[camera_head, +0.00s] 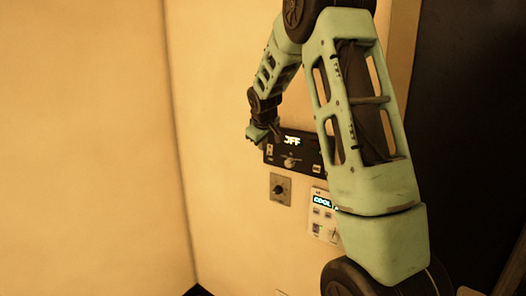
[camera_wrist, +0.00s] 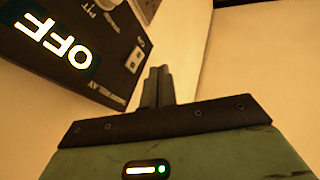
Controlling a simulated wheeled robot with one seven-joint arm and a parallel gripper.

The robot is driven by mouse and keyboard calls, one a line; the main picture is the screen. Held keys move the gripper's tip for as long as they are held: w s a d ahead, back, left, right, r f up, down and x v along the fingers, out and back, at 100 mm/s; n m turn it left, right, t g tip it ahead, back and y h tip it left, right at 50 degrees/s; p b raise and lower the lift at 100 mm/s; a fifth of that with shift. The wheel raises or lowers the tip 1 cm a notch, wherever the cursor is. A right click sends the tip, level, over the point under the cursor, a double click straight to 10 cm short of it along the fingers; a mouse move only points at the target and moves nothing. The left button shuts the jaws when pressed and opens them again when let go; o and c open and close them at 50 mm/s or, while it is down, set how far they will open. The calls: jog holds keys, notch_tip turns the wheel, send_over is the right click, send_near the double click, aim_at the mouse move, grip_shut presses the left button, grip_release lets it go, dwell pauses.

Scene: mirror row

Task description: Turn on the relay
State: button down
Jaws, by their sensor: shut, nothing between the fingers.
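A black panel (camera_head: 302,158) is on the wall, with a lit display (camera_head: 292,141) partly hidden by my arm. In the wrist view the panel (camera_wrist: 88,22) is seen tilted, and its display (camera_wrist: 57,38) reads OFF. A small pale switch (camera_wrist: 135,58) sits near its edge, beside lettering that seems to include "RELAY". My gripper (camera_wrist: 159,72) is shut and empty, its fingertips close beside the switch end of the panel. I cannot tell whether they touch it. In the head view my gripper (camera_head: 275,138) is at the panel's upper left corner.
Below the panel are a square plate with a dark knob (camera_head: 280,190) and a white controller (camera_head: 322,215) whose display reads COOL. My arm covers the right part of these. The wall to the left is bare, up to a corner. A dark area (camera_head: 465,120) lies at the right.

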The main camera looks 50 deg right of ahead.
jog(key=b+v, duration=0.2)
jog(key=v, duration=0.5)
jog(key=shift+a+r, duration=0.2)
jog(key=shift+a, duration=0.05)
